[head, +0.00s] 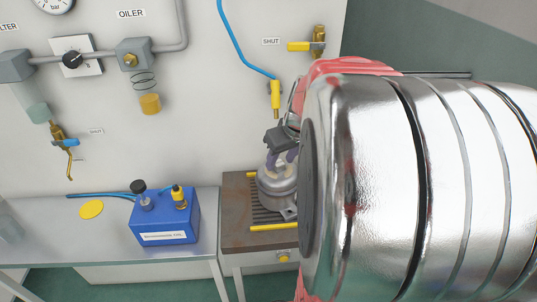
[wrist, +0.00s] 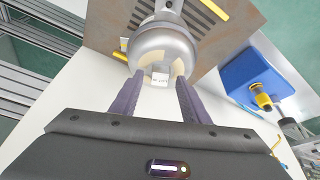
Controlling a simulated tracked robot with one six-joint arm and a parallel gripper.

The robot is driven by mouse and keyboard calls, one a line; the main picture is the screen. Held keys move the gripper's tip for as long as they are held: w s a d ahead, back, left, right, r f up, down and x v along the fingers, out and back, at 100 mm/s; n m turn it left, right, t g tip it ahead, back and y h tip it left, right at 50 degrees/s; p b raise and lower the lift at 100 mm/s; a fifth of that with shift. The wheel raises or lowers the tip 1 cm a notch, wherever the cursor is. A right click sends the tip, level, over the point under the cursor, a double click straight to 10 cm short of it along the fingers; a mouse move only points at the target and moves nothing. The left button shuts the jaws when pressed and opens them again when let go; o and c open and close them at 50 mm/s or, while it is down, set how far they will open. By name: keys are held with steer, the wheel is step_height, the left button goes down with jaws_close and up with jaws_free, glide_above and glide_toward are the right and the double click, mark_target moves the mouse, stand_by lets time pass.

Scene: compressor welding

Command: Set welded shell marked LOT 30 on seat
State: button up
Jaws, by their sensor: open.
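A silver domed shell (head: 273,190) stands upright on a brown slotted plate (head: 236,232), partly hidden by my arm in the head view. In the wrist view the shell (wrist: 158,48) lies ahead of the fingers, with a small white label (wrist: 160,79) facing the camera; its print is too small to read surely. My gripper (head: 280,162) is open at the shell's upper part in the head view. Its purple fingers (wrist: 157,92) lie either side of the label in the wrist view. Whether they touch the shell cannot be told.
Yellow strips (head: 273,227) lie on the plate beside the shell. A blue box (head: 165,215) with fittings stands on the grey bench to the left. Behind is a panel with valves (head: 318,42) and a hanging blue hose (head: 235,45). A yellow disc (head: 91,210) lies on the bench.

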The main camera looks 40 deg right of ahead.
steer(key=d+v, duration=0.1)
steer(key=v, duration=1)
steer(key=shift+a, duration=0.45)
steer(key=s+a+f+n, duration=0.1)
steer(key=s+a+f, duration=0.1)
steer(key=a, duration=1.1)
steer(key=s+a+f+n+t+y, duration=0.1)
steer(key=s+a+f, duration=0.1)
steer(key=a, duration=1.1)
steer(key=shift+s+a+f, duration=0.35)
steer(key=shift+s+f, duration=0.05)
steer(key=shift+s, duration=0.2)
